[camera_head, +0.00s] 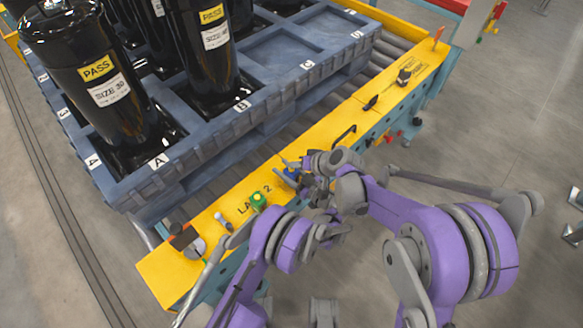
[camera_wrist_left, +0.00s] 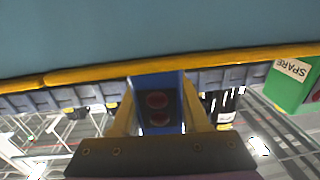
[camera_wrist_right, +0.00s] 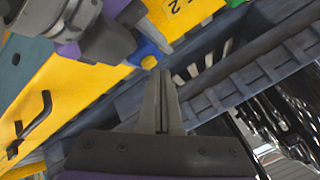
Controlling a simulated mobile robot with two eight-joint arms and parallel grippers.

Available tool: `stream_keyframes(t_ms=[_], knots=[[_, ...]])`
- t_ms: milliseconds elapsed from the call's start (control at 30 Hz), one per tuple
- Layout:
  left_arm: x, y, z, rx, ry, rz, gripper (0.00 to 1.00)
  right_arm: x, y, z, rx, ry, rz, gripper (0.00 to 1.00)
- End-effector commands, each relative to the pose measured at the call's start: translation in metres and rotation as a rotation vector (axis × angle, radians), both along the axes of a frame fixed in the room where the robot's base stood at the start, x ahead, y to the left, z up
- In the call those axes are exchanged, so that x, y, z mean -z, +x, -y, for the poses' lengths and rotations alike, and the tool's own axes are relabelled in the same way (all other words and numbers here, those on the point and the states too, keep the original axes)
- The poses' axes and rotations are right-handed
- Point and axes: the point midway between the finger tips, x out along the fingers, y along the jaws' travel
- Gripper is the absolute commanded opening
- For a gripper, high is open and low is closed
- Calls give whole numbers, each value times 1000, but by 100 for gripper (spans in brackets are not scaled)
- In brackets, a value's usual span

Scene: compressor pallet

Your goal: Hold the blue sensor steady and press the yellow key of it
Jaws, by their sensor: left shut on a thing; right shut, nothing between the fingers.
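The blue sensor (camera_head: 291,174) is at the yellow rail's edge in the head view. In the left wrist view the blue sensor (camera_wrist_left: 158,84) stands between the fingers of my left gripper (camera_wrist_left: 160,112), showing two dark red round spots. My left gripper is shut on it. In the right wrist view part of the blue sensor (camera_wrist_right: 147,60) shows just beyond the tips of my right gripper (camera_wrist_right: 163,78), which is shut and empty. Whether those tips touch it cannot be told.
The yellow rail (camera_head: 345,118) carries a green device (camera_head: 258,200) and a black handle (camera_head: 343,134). In the left wrist view a green box marked SPARE (camera_wrist_left: 292,88) is at the right. A blue pallet (camera_head: 270,98) with black compressors (camera_head: 90,75) lies behind the rail.

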Motion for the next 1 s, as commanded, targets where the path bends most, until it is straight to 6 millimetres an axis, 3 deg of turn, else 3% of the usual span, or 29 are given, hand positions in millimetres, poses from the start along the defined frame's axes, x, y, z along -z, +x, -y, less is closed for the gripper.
stream_keyframes(t_ms=[1000], knots=[[0, 0, 0, 0, 0, 0, 0, 9, 0, 0, 0, 0, 0, 0]])
